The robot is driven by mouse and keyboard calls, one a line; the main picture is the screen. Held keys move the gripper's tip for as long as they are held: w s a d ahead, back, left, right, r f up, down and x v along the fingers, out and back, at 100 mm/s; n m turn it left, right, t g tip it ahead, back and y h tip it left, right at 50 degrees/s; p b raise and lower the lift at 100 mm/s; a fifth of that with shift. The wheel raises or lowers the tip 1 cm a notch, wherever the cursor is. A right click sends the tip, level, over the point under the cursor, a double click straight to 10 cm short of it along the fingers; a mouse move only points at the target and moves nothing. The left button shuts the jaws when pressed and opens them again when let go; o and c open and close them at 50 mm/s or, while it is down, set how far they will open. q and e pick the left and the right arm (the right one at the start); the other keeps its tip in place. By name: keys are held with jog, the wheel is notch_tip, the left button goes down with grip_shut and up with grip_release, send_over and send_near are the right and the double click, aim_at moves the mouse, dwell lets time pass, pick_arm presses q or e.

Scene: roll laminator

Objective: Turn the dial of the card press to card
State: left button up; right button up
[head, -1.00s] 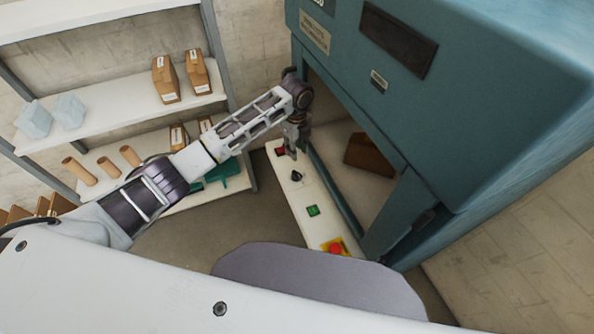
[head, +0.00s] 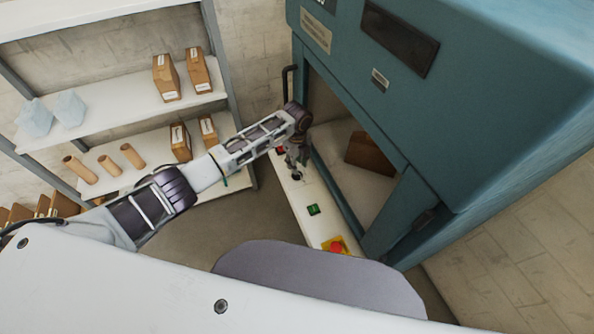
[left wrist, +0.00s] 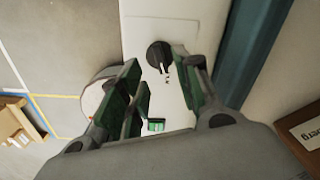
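The card press (head: 470,110) is the large teal machine at the right of the head view. A white control strip (head: 325,228) runs along its front edge. The black dial (left wrist: 158,54) is on this strip, between or just beyond my left fingertips in the wrist view. In the head view the dial (head: 297,176) shows small, directly below the gripper. My left gripper (head: 297,162) is open, its green-padded fingers apart on either side of the dial. I cannot tell whether they touch it. The dial's markings are too small to read. My right gripper is not in view.
The strip also holds a green button (head: 313,209) and a red emergency stop on yellow (head: 336,246). A brown box (head: 369,153) lies inside the press opening. Shelves (head: 120,110) with boxes and cardboard tubes stand at the left.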

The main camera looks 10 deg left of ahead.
pick_arm(q)
jog(key=shift+f, duration=2.45)
grip_shut()
